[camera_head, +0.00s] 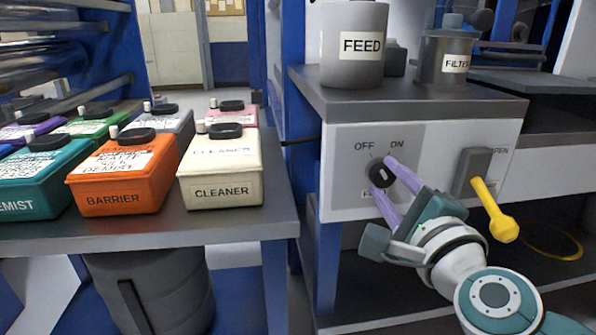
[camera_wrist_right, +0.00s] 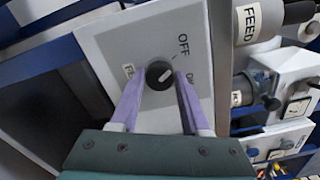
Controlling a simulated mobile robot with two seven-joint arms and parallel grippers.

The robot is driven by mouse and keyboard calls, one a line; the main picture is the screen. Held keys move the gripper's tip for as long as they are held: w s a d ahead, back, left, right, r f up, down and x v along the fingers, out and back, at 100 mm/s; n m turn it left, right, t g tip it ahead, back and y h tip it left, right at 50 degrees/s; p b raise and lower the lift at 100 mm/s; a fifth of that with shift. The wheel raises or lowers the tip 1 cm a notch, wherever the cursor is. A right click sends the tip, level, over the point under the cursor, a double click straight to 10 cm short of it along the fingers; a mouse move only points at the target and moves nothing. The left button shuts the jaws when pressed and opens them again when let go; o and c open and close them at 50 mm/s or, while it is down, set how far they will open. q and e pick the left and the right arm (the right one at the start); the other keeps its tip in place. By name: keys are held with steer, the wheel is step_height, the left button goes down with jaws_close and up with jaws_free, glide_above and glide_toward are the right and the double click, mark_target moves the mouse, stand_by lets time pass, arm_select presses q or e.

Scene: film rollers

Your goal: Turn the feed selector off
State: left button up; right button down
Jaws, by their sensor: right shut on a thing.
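The feed selector is a round black knob (camera_head: 381,174) on a grey plate (camera_head: 352,148), with OFF printed at its upper left and ON at its upper right. My right gripper (camera_head: 382,180) has its two lilac fingers shut on the knob, one on each side. The right wrist view also shows the knob (camera_wrist_right: 159,75) between the fingertips (camera_wrist_right: 160,77). A pale mark on the knob shows there, pointing roughly between OFF and ON; its exact setting is hard to tell. A finger partly covers the ON label. My left gripper is not in view.
A yellow-handled lever (camera_head: 493,208) sits right of the knob, close to my right wrist. A FEED canister (camera_head: 354,50) and a FILTER container (camera_head: 444,58) stand on top of the cabinet. Labelled bottles, including orange BARRIER (camera_head: 125,190) and cream CLEANER (camera_head: 222,170), stand on the left table.

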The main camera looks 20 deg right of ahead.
steer(key=shift+c, duration=1.9)
jaws_free()
steer(key=p+v, duration=0.1)
steer(key=v, duration=0.9)
steer(key=shift+d, duration=0.1)
